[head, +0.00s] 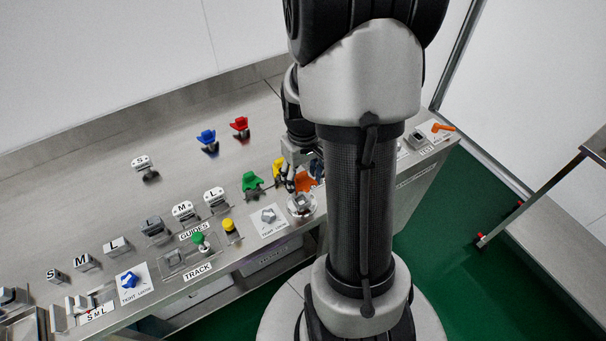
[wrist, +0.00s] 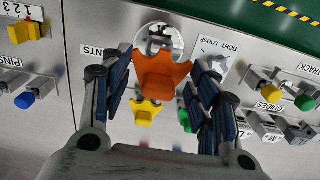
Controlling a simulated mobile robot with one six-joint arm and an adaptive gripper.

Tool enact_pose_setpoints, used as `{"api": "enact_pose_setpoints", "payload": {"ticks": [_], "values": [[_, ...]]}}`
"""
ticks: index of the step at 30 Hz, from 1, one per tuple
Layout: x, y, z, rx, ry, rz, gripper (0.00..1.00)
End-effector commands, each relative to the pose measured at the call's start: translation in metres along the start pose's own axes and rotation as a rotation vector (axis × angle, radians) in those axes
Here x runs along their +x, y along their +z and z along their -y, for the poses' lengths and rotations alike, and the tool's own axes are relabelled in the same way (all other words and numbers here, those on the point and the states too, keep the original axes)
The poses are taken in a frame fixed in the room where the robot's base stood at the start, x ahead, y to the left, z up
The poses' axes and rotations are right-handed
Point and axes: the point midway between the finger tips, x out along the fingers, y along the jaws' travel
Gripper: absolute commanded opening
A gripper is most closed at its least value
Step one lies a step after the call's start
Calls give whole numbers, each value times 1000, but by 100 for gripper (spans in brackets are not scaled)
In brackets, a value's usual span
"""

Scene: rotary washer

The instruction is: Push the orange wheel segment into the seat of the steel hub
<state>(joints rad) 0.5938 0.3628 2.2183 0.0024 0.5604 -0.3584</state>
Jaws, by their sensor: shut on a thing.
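The orange wheel segment (head: 306,183) is at the bench's front edge in the head view, partly hidden behind my arm. In the wrist view the orange segment (wrist: 163,76) lies between the two fingers of my gripper (wrist: 160,84), which is shut on it. The steel hub (wrist: 160,36) is a round piece at the segment's far end; the segment overlaps its near side. I cannot tell how deep it sits in the seat. In the head view the hub (head: 301,204) is just in front of my gripper (head: 292,178).
A yellow segment (head: 279,168) and a green segment (head: 251,181) stand close to my gripper. Blue (head: 207,138) and red (head: 240,125) segments stand further back. A tight/loose knob (head: 268,216) is left of the hub. Guides and a track panel lie further left.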

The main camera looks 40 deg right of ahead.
Motion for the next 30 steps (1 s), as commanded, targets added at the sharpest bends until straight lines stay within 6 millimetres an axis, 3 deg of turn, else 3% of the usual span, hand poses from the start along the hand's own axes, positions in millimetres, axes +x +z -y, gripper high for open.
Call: {"api": "enact_pose_setpoints", "payload": {"ticks": [21, 30], "values": [[66, 0, 0, 0, 0, 1, 30], [72, 0, 0, 0, 0, 1, 30]]}}
